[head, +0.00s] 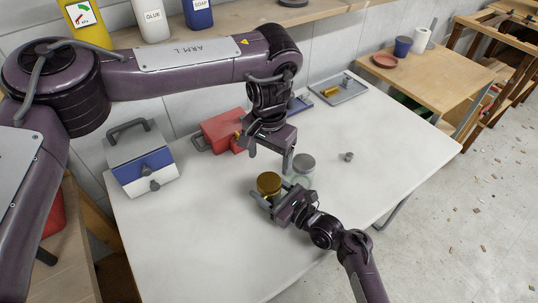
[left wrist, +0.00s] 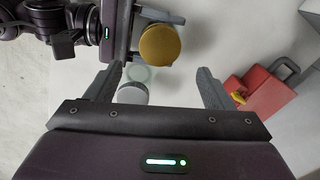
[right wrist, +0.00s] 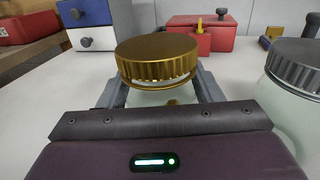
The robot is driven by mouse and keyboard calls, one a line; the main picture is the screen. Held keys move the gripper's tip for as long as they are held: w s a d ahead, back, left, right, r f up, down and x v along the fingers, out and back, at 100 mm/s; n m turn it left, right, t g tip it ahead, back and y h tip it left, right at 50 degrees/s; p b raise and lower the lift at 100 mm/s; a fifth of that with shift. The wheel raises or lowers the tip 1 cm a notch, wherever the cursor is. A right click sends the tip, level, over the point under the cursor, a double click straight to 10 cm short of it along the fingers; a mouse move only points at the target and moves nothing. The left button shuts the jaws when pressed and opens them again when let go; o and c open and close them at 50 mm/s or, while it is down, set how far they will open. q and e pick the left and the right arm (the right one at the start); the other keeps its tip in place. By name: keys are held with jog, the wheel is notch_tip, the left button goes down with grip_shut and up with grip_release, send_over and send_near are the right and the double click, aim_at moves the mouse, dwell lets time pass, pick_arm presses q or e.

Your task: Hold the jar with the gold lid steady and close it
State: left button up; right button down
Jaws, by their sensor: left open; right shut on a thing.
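The jar with the gold lid (head: 269,183) stands on the white table in front of my right gripper. My right gripper (head: 273,194) is shut on the glass body of this jar below its lid. In the right wrist view the gold lid (right wrist: 157,52) sits on top between the two fingers; a thin pale strip shows under its rim, and I cannot tell how tight it is. My left gripper (head: 270,152) is open and empty, pointing down behind the jar. In the left wrist view the gold lid (left wrist: 159,45) lies beyond its fingertips.
A second jar with a silver lid (head: 303,163) stands close to the right of the gold-lidded jar. A red box (head: 222,130) and a blue and white drawer box (head: 142,165) stand behind. A small grey piece (head: 348,156) lies right; the front table is clear.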

aim_at(269, 181)
pick_arm(q)
jog(key=shift+f, duration=0.1)
jog(key=shift+f, duration=3.9)
